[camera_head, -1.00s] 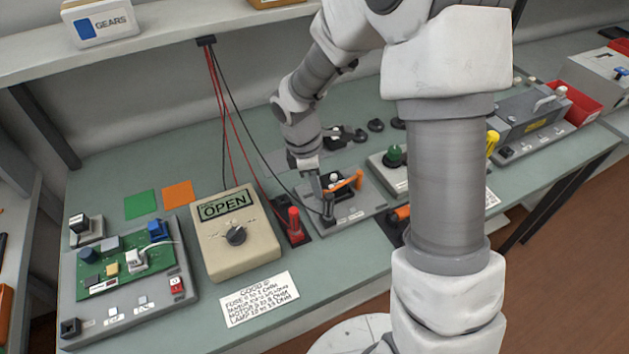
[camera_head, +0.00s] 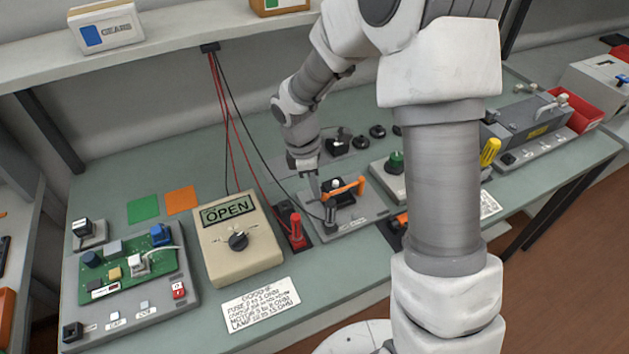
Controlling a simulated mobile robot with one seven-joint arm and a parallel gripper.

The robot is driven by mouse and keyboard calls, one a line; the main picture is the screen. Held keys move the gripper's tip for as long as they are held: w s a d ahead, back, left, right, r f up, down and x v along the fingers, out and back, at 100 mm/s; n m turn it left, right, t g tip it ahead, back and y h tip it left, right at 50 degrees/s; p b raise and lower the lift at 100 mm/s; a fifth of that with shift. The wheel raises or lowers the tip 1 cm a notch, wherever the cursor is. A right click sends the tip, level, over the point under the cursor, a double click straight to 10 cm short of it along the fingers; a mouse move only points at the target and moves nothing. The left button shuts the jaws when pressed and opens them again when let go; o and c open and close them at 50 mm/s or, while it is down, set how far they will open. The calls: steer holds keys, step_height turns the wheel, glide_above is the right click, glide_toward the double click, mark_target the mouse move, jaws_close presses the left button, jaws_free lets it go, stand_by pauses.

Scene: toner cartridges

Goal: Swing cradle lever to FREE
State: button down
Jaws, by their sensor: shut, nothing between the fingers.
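The cradle is a grey plate (camera_head: 373,208) near the middle of the bench, with a dark block on it. An orange lever (camera_head: 347,188) lies across the block, its right end slightly higher in the picture. A dark upright post (camera_head: 331,213) stands at the plate's left front. My gripper (camera_head: 316,193) points down at the lever's left end, shut and empty. I cannot tell whether its fingertips touch the lever or the post. The small labels on the plate are too blurred to read, so FREE cannot be made out.
A beige meter (camera_head: 265,262) reading OPEN stands left of the cradle, with a red probe (camera_head: 296,228) between them. A green knob (camera_head: 396,160) is to the right. A circuit board (camera_head: 125,265) sits far left. My arm hides part of the right bench.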

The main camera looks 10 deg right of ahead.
steer(key=a+r+p, duration=0.2)
steer(key=a+r, duration=0.1)
steer(key=r, duration=1.4)
steer(key=shift+w, duration=0.15)
steer(key=w+a+f+m+p, duration=0.2)
steer(key=w+f+m+p, duration=0.1)
steer(key=f+p, duration=0.1)
steer(key=shift+w+a+f+g, duration=0.15)
steer(key=shift+a+f+g, duration=0.15)
steer(key=shift+f, duration=0.4)
steer(key=shift+d+f, duration=0.1)
steer(key=d+f, duration=0.1)
steer(key=f, duration=0.2)
steer(key=s+d+f, duration=0.1)
steer(key=f, duration=0.3)
steer(key=d+f+p, duration=0.1)
steer(key=d+f, duration=0.1)
steer(key=f, duration=0.1)
steer(key=shift+s+f, duration=0.35)
steer(key=shift+f, duration=0.05)
steer(key=shift+s+d+f, duration=0.2)
steer(key=shift+d+f, duration=0.1)
steer(key=shift+d, duration=0.15)
